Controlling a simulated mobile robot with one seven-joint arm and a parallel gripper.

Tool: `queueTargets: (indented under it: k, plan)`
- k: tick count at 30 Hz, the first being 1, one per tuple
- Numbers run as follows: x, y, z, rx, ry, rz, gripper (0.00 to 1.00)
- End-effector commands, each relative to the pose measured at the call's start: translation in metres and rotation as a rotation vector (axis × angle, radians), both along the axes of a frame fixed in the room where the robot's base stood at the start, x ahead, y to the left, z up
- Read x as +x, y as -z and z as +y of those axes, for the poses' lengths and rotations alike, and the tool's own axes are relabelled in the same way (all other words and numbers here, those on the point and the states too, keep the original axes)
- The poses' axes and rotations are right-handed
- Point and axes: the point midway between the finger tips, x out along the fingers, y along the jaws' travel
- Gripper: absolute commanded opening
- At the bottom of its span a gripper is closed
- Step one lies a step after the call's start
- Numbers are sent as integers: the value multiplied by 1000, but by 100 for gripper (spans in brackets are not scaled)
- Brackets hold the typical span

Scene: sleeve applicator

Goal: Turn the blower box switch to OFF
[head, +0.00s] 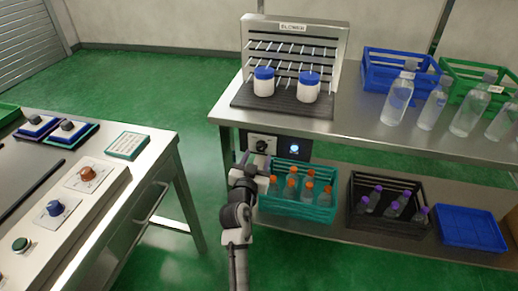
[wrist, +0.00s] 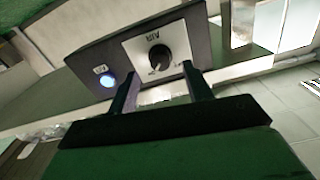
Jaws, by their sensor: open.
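The blower box (head: 278,144) is a dark box under the front edge of the right-hand table. Its switch (head: 262,145) is a black round knob on a white plate. A lit blue-white lamp (head: 295,148) is beside it. In the wrist view the box (wrist: 95,48) appears upside down, with the knob (wrist: 160,58) on its plate and the lamp (wrist: 107,81) glowing. The knob's exact setting is too small to read. My gripper (wrist: 160,72) is open, with one finger towards each side of the knob. Whether they touch it is unclear.
Above the box, a pegged rack (head: 292,60) with two blue-lidded jars stands on the table. A teal crate (head: 296,207) of orange-capped bottles sits close below my gripper, with a black crate (head: 357,229) to its right. A control desk (head: 150,150) stands on the left.

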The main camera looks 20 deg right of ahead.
Motion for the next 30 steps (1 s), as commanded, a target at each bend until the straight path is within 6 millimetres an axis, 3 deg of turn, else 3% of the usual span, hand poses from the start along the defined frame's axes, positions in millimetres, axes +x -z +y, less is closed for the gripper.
queueTargets:
  k: [6, 18, 28, 30]
  plan:
    - [24, -1, -16, 1, 0, 1, 50]
    - [29, 0, -20, 0, -1, 0, 50]
    - [29, 0, -19, 0, -1, 0, 7]
    - [29, 0, -19, 0, -1, 0, 6]
